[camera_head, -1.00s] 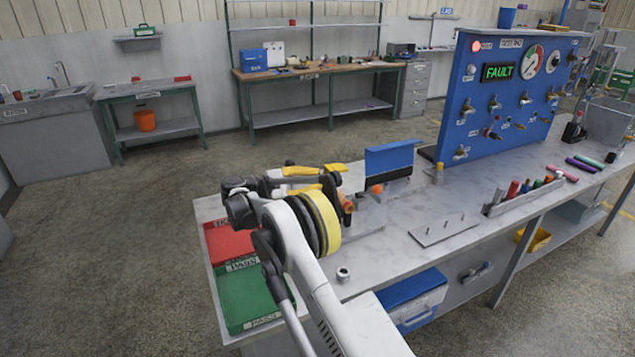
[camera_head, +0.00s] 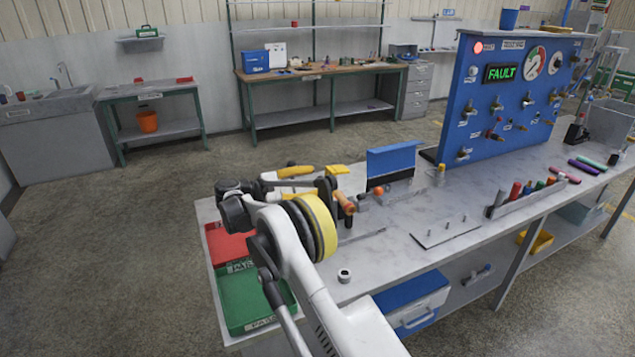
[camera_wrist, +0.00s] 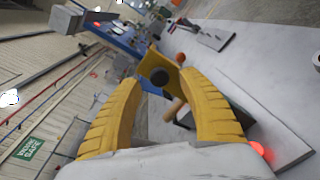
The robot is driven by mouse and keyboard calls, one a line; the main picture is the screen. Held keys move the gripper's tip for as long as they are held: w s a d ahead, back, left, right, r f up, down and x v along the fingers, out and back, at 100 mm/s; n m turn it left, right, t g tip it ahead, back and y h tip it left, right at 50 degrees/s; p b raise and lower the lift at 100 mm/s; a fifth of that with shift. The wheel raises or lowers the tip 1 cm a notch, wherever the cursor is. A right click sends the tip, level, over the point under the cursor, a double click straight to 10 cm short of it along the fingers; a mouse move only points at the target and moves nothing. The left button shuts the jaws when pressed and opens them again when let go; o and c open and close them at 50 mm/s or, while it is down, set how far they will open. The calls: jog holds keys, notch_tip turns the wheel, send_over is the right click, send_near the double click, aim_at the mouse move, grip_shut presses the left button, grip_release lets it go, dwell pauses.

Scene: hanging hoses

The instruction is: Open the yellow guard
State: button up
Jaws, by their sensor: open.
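The yellow guard (camera_wrist: 160,70) is a small yellow plate with a dark round spot in the wrist view, just at and between my fingertips. In the head view a small yellow piece (camera_head: 338,169), likely the guard, shows just beyond my fingers. My gripper (camera_wrist: 162,80) is open, with one yellow finger on each side of the guard. I cannot tell whether the fingertips touch it. In the head view my gripper (camera_head: 318,180) is over the bench's left end, partly hidden by my own wrist. The guard's mount is mostly hidden.
An orange handle (camera_head: 345,203) and an orange-red knob (camera_head: 378,191) are close to my gripper. A blue upright panel (camera_head: 391,158) stands behind. The blue board (camera_head: 505,95) reads FAULT. Red (camera_head: 228,243) and green (camera_head: 246,297) trays lie at the bench's left end.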

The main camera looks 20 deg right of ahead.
jog(key=a+r, duration=0.1)
jog(key=a, duration=0.8)
jog(key=shift+a, duration=0.4)
jog(key=s+d+r+t+y, duration=0.2)
jog(key=s+d+r+y, duration=0.15)
jog(key=r, duration=0.35)
jog(key=s+r+m+t+y, duration=0.1)
jog(key=s+r+y, duration=0.15)
jog(key=s, duration=0.35)
jog(key=s+r+m+y, duration=0.1)
jog(key=s+y, duration=0.2)
jog(key=s, duration=0.3)
jog(key=s+a+f+m+t+y, duration=0.2)
jog(key=s+a+f+m+y, duration=0.1)
jog(key=s, duration=1)
jog(key=s+a+f+m+t+y+b, duration=0.1)
jog(key=s+a+f+m+y, duration=0.3)
jog(key=s, duration=0.9)
jog(key=a+f+t+y, duration=0.1)
jog(key=a, duration=0.1)
jog(key=shift+s+a, duration=0.3)
jog(key=shift+a, duration=0.1)
